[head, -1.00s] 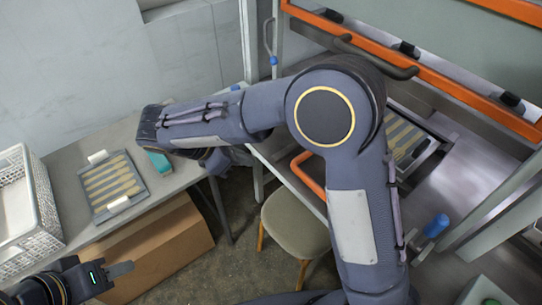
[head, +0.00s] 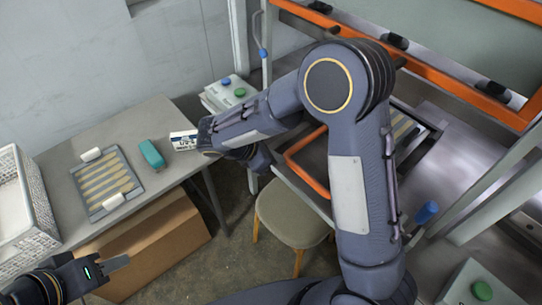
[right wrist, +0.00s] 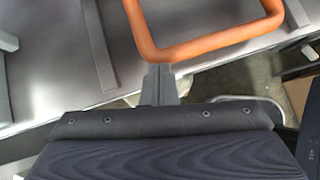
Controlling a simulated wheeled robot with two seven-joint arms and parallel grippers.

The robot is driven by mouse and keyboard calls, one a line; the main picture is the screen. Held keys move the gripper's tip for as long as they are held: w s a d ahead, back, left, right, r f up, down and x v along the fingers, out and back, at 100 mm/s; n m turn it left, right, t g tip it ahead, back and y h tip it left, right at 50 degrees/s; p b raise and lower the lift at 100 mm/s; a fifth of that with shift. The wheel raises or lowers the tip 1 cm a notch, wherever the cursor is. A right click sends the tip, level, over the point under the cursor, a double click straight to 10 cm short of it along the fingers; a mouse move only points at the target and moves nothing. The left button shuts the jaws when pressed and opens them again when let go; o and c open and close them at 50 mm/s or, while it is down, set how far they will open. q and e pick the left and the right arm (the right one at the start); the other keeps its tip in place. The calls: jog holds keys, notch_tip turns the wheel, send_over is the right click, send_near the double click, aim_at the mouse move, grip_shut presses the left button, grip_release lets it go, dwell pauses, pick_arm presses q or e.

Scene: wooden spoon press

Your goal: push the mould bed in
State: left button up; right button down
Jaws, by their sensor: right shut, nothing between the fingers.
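The mould bed (head: 402,124) sits in the press at the right of the head view, partly hidden behind my right arm, with pale spoon shapes on it. Its orange handle (head: 297,148) sticks out toward the front left and also shows in the right wrist view (right wrist: 207,52). My right gripper (right wrist: 158,72) is shut and empty, its tips right at the handle's near bar; I cannot tell whether they touch.
The side table (head: 135,120) holds a grey tray (head: 128,170) of spoons, a teal object (head: 152,155), a labelled white block (head: 183,140) and a white basket (head: 40,215). A stool (head: 285,213) stands below the handle. A green-button box (head: 478,285) is at the lower right.

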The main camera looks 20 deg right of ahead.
aim_at(312, 138)
jog(key=w+d, duration=0.1)
jog(key=d, duration=0.2)
jog(key=w+d, duration=0.2)
jog(key=d, duration=0.2)
jog(key=w+d, duration=0.1)
jog(key=d, duration=0.2)
jog(key=shift+w+d+p, duration=0.2)
jog(key=shift+d+p, duration=0.15)
jog(key=shift+p, duration=0.05)
jog(key=shift+d+r, duration=0.1)
jog(key=shift+d, duration=0.05)
